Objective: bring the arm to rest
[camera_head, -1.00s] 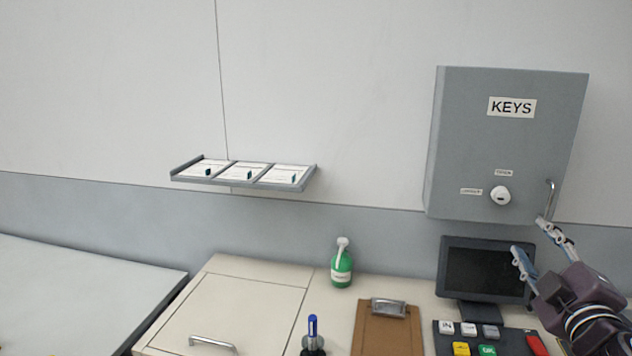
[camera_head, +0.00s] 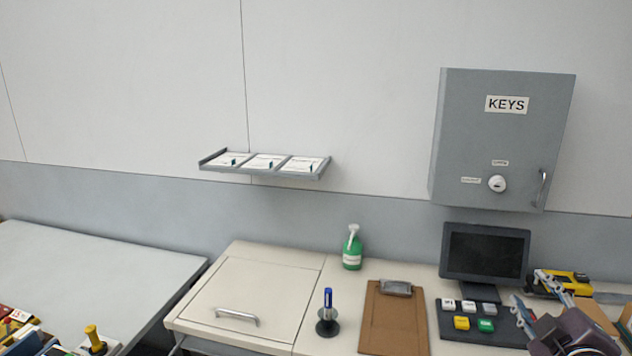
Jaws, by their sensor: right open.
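My right gripper (camera_head: 533,294) is at the lower right, its two fingers spread apart and empty. It is in front of the right part of the button panel (camera_head: 475,318) and below the dark monitor (camera_head: 486,254). The grey key cabinet (camera_head: 502,136) hangs on the wall above it, its door shut, with a white knob (camera_head: 497,183) and a bar handle (camera_head: 541,188). The gripper is well below that handle and apart from it. My left gripper is not in view.
The counter holds a green spray bottle (camera_head: 352,248), a pen in a stand (camera_head: 327,315), a brown clipboard (camera_head: 393,318) and a yellow tool (camera_head: 566,282) close behind the gripper. A shelf (camera_head: 263,171) with cards is on the wall. A grey table (camera_head: 92,275) is at left.

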